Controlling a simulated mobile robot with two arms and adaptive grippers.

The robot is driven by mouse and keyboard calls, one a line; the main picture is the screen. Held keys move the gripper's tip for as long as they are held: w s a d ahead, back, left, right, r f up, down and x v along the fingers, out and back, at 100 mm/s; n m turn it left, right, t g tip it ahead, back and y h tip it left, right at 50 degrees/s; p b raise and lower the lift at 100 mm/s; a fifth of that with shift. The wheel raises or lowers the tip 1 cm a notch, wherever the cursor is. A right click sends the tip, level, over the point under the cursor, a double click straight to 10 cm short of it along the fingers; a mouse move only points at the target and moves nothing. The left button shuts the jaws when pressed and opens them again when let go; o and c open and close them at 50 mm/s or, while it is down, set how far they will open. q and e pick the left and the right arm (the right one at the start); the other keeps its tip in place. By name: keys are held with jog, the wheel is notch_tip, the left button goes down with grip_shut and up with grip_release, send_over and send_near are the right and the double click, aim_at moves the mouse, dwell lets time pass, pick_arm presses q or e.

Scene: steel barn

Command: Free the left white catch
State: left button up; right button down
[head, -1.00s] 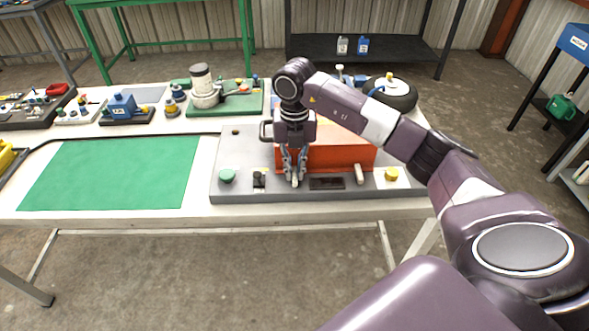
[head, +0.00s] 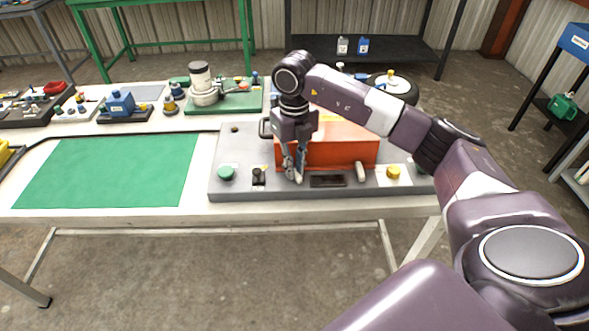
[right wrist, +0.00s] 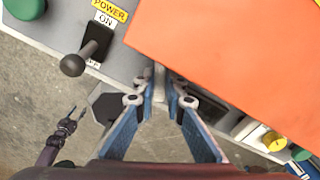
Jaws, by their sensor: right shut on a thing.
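The orange-red cover (head: 340,148) sits on a grey panel (head: 222,192) on the bench. My right gripper (head: 294,176) is at the cover's front left corner, its fingers shut on the left white catch (right wrist: 160,76). The fingers hide most of this catch. In the right wrist view the blue-padded fingers (right wrist: 160,98) meet around it beside the cover's edge. The right white catch (head: 360,172) stands apart at the cover's front right. My left gripper (right wrist: 76,115) shows small in the right wrist view, away from the panel, its fingers apart.
A black switch lever (head: 258,177) marked POWER ON and a green button (head: 226,173) are close left of the gripper. A dark slot (head: 327,181) lies between the catches. A yellow knob (head: 393,173) is at right. The green mat (head: 110,172) is clear.

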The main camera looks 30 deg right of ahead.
jog(key=n+b, duration=0.2)
jog(key=n, duration=0.4)
jog(key=n+b, duration=0.1)
jog(key=n, duration=0.4)
jog(key=shift+n, duration=0.4)
jog(key=shift+r, duration=0.1)
jog(key=c, duration=2)
grip_release()
